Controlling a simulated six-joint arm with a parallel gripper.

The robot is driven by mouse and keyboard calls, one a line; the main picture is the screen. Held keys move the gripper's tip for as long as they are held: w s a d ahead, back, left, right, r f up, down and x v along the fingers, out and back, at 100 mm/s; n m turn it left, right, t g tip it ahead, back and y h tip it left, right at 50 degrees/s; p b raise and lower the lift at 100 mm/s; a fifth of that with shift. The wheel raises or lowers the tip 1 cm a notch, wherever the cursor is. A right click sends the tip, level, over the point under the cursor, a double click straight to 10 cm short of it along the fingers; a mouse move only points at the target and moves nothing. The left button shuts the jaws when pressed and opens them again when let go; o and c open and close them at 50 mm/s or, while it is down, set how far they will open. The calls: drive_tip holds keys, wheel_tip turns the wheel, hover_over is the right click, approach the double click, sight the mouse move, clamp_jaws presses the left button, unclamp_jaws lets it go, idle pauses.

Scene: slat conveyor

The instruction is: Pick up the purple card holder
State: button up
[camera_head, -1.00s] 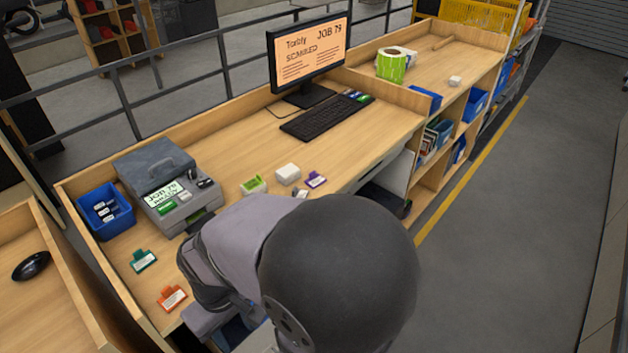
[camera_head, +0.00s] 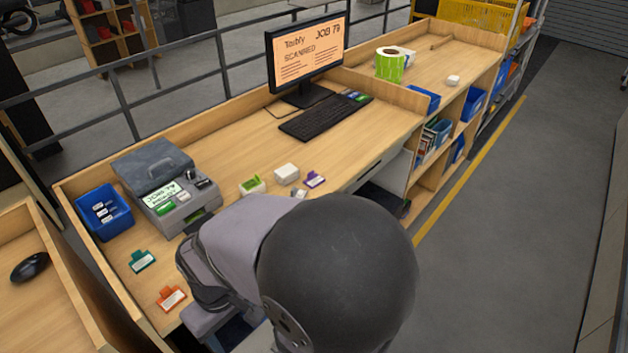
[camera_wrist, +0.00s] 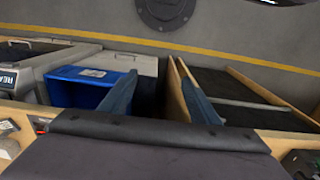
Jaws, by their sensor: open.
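In the head view my arm hides the gripper and part of the desk's front.
A teal card holder (camera_head: 142,261) and an orange one (camera_head: 171,298) lie at the desk's left. A grey machine (camera_head: 168,185), a blue bin (camera_head: 104,213), a green-and-white item (camera_head: 252,187), a keyboard (camera_head: 318,118) and a monitor (camera_head: 307,58) stand around. The desk before the keyboard is mostly clear.

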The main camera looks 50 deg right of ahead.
drive_tip(key=w+d+r+m+h, duration=0.3)
drive_tip(key=w+d+m, duration=0.6)
drive_tip(key=w+d, duration=1.1)
drive_tip(key=m+h+b, duration=0.1)
drive_tip(key=m, duration=0.9)
approach(315, 179)
drive_tip(key=shift+h, duration=0.3)
drive_tip(key=shift+a+p+x, duration=0.15)
drive_tip(key=shift+p+x, duration=1)
drive_tip(key=shift+x, duration=0.55)
drive_tip(key=shift+a+p+x, duration=0.1)
drive_tip(key=shift+p+x, duration=1)
drive_tip(key=shift+x, duration=0.55)
drive_tip(key=shift+f, duration=0.1)
drive_tip(key=shift+c, duration=0.7)
drive_tip(key=c, duration=1)
